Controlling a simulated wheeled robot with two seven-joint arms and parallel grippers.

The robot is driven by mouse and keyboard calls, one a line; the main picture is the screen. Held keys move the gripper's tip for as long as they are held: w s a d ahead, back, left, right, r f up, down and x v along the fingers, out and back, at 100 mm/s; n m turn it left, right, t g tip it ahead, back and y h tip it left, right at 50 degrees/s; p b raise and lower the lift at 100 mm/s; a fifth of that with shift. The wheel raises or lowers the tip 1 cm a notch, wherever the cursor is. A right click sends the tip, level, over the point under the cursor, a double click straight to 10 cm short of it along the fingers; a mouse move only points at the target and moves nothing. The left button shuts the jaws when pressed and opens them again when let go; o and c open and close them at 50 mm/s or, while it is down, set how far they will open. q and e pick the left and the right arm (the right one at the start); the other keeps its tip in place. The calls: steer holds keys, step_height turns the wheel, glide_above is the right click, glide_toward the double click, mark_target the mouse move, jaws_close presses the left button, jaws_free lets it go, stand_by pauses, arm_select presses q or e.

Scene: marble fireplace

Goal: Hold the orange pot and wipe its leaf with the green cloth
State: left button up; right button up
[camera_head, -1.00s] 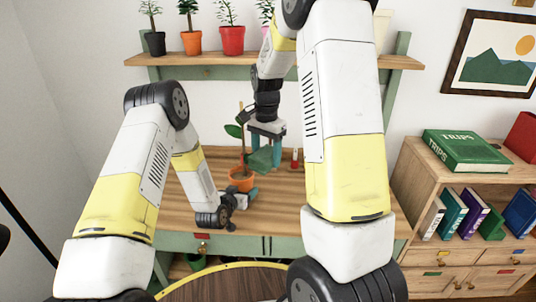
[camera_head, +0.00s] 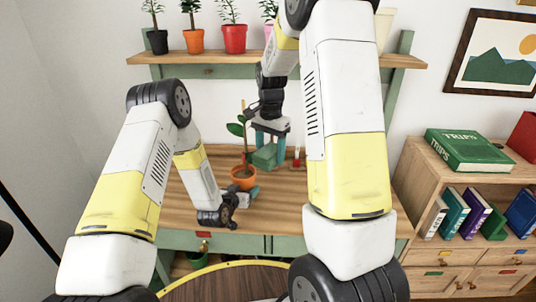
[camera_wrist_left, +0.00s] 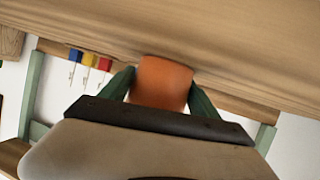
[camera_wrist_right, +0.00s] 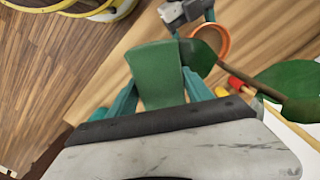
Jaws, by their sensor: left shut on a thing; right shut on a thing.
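The orange pot (camera_head: 243,177) stands upright on the wooden table, with a plant whose stem rises from it. My left gripper (camera_head: 240,197) is shut on the pot from the front; in the left wrist view the pot (camera_wrist_left: 161,82) sits between its green fingers. My right gripper (camera_head: 268,145) points down to the right of the plant, shut on the green cloth (camera_head: 264,157). In the right wrist view the cloth (camera_wrist_right: 158,75) hangs between the fingers, close beside a leaf (camera_wrist_right: 197,57); whether they touch is unclear. Another leaf (camera_wrist_right: 290,78) is at the right.
A small red-and-white item (camera_head: 297,157) stands on the table (camera_head: 300,190) right of the cloth. A shelf (camera_head: 210,58) with several potted plants runs above. A bookcase (camera_head: 450,180) stands at the right. The table's front right is clear.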

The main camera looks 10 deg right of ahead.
steer(key=shift+w+d, duration=0.4)
steer(key=shift+d, duration=0.1)
steer(key=shift+s+a, duration=0.7)
steer(key=shift+a, duration=0.1)
steer(key=shift+s+a, duration=0.65)
steer(key=shift+a, duration=0.05)
steer(key=shift+w+d, duration=1.35)
steer(key=shift+d, duration=0.15)
steer(key=shift+s+a, duration=0.65)
steer(key=shift+a, duration=0.1)
steer(key=shift+s+d+r, duration=0.35)
steer(key=shift+s+r, duration=0.05)
steer(key=shift+r, duration=0.25)
steer(key=shift+s+d+r, duration=0.3)
steer(key=shift+s+r, duration=0.05)
steer(key=shift+r, duration=0.3)
steer(key=shift+s+d+r, duration=0.35)
steer(key=shift+s+r, duration=0.05)
steer(key=shift+r, duration=0.25)
